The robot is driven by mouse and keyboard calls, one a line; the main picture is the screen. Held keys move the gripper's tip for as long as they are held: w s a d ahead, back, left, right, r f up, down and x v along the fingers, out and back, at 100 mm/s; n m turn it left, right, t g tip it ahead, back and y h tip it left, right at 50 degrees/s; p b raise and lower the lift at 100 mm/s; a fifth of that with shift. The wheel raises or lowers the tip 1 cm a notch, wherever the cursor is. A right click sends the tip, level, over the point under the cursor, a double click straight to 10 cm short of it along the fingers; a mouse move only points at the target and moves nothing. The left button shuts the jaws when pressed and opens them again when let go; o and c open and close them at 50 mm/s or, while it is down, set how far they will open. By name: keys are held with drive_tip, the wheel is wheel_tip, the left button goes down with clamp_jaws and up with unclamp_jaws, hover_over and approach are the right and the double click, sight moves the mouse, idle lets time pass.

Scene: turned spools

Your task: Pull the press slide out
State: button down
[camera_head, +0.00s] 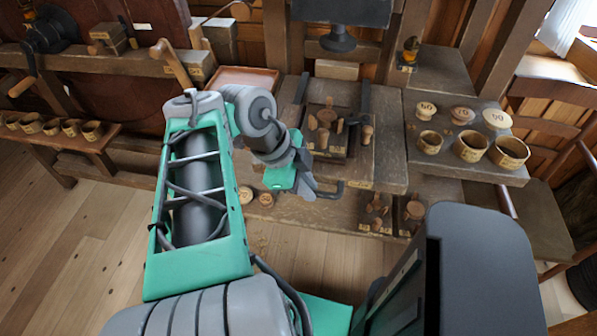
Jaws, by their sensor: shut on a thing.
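The press slide (333,153) is a dark flat plate carrying turned wooden pieces. It lies on the wooden bench between two dark upright rails, below the black press head (338,38). A dark bent handle (339,189) shows at the bench's front edge. My gripper (314,188), at the end of my green and grey arm, is at this handle and shut on it. The fingertips are small and partly hidden by the wrist, so the exact grip is hard to see. My wrist also covers the left front of the bench.
Numbered wooden cups (470,146) and round lids (462,115) stand on the right shelf (425,168). More cups (52,127) line a left shelf. Wooden pieces (376,210) sit low under the bench. Open plank floor (100,215) lies at left.

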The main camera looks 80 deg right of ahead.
drive_tip(key=shift+a, duration=0.35)
drive_tip(key=c, duration=1.4)
unclamp_jaws()
drive_tip(key=shift+r, duration=0.1)
drive_tip(key=p+v, duration=0.2)
drive_tip(key=v, duration=0.5)
drive_tip(key=shift+r, duration=0.3)
drive_tip(key=shift+w, duration=0.1)
